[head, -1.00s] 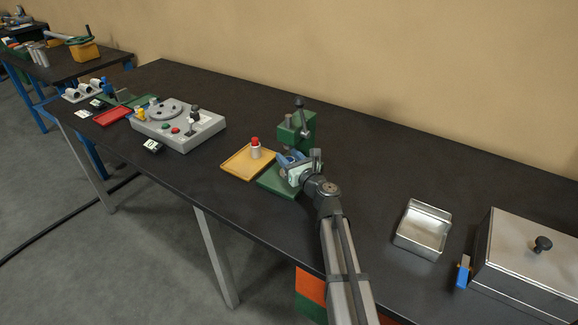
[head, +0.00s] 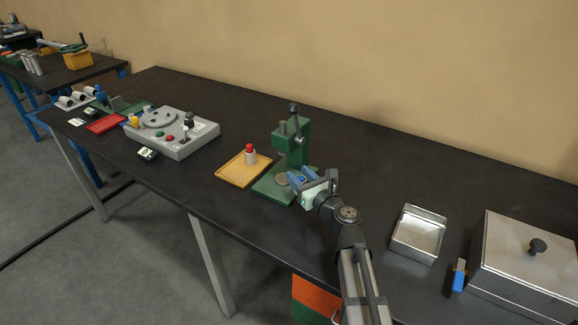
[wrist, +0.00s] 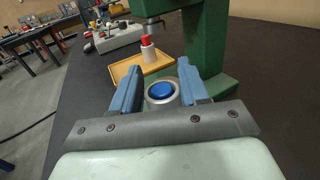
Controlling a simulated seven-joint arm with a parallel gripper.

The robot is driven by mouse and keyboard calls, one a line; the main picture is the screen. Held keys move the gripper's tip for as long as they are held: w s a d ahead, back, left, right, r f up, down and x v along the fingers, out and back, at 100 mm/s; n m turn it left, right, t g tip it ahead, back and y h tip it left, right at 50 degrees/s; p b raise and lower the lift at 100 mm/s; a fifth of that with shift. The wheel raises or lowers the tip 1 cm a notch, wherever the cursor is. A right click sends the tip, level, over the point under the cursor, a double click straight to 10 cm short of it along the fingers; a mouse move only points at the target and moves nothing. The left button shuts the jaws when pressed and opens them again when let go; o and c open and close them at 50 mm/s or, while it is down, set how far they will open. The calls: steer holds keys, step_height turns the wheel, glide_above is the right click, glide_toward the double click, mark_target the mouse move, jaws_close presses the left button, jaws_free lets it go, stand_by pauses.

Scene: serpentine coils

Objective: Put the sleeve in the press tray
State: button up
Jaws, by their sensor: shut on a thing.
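The sleeve (wrist: 162,94) is a short grey metal ring with a blue centre, between my fingers in the wrist view. My gripper (head: 297,180) is shut on it, at the right edge of the green press (head: 290,145) base. In the head view the sleeve is mostly hidden by the blue fingers. The press tray, a yellow tray (head: 235,175), lies flat left of the press. A white cylinder with a red top (head: 250,154) stands upright on it. The tray also shows beyond my fingertips in the wrist view (wrist: 120,68).
The press column and its overhead ram (wrist: 150,22) stand close to my gripper. A grey disc (head: 281,179) sits on the press base. A grey control box (head: 172,133) is farther left. An open metal tin (head: 418,240) and a lidded metal box (head: 525,255) are to the right.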

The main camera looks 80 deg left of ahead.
steer(key=v, duration=0.8)
steer(key=s+a+m+t, duration=0.1)
steer(key=s+a, duration=0.1)
steer(key=s+a+m+t, duration=0.1)
steer(key=s+a+t, duration=0.1)
steer(key=a, duration=0.1)
steer(key=s+a+r+m+t, duration=0.1)
steer(key=s+a+t, duration=0.1)
steer(key=s+a, duration=0.1)
steer(key=shift+a, duration=0.15)
steer(key=s+a+r+m+t+h, duration=0.1)
steer(key=s+a+r+m+t, duration=0.3)
steer(key=a, duration=0.3)
steer(key=s+a+r+m+t, duration=0.1)
steer(key=s+a+m+t, duration=0.1)
steer(key=s+a+t, duration=0.5)
steer(key=g, duration=0.2)
glide_above(246, 176)
steer(key=shift+a+f, duration=0.1)
steer(key=shift+f, duration=4.55)
steer(key=shift+f, duration=0.1)
steer(key=o, duration=1.3)
